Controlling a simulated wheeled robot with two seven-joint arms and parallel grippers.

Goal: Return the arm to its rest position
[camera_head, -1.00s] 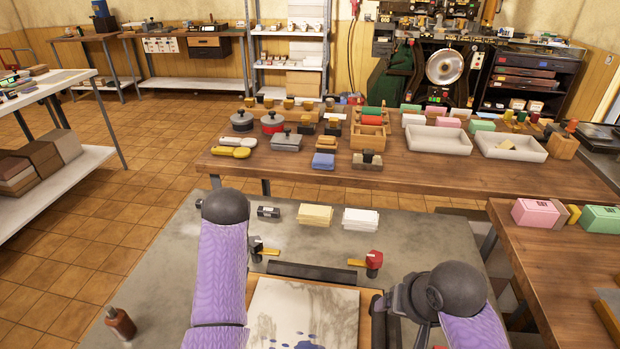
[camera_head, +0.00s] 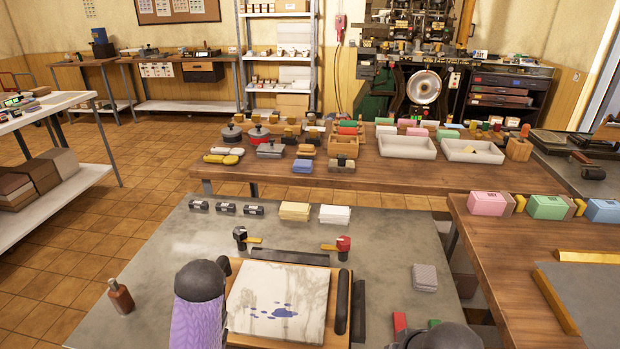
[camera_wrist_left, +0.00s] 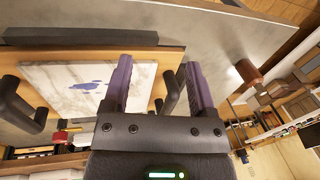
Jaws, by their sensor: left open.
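Only a dark joint of my right arm (camera_head: 440,338) shows at the bottom edge; the right gripper is out of sight.
A brown bottle (camera_head: 120,297) stands left on the grey table (camera_head: 165,255). Paper stacks (camera_head: 295,211), small dark blocks (camera_head: 225,208) and a grey block (camera_head: 424,278) are around. The grey table's left part is mostly clear.

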